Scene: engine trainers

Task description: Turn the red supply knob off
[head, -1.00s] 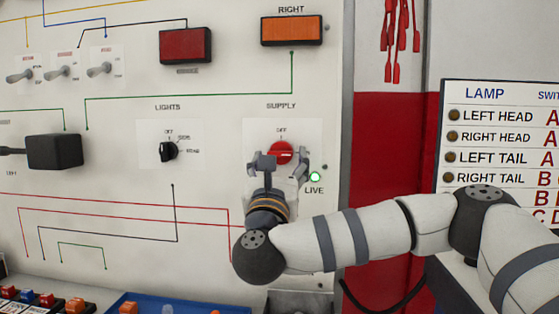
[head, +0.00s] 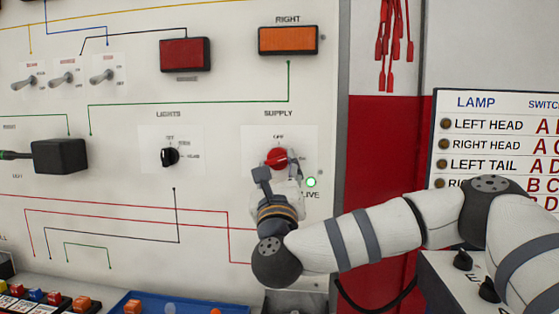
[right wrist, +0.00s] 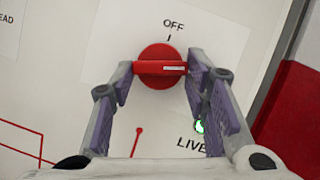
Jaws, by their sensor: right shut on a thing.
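The red supply knob (head: 277,157) is on the white panel under the SUPPLY label. It also shows in the right wrist view (right wrist: 160,66), a round knob with a raised bar and a small pale strip at the bar's right end. The bar lies across the picture, not in line with the OFF mark (right wrist: 173,26) above. My right gripper (head: 278,172) is shut on the knob, with one finger at each end of the bar in the right wrist view (right wrist: 159,72). The green LIVE lamp (head: 311,182) beside it is lit. My left gripper is not in view.
A black LIGHTS knob (head: 170,157) is to the left on the panel. An orange lamp (head: 288,40) and a red lamp (head: 185,54) are above. A lamp chart (head: 495,140) stands at the right. A blue tray (head: 185,304) lies below the panel.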

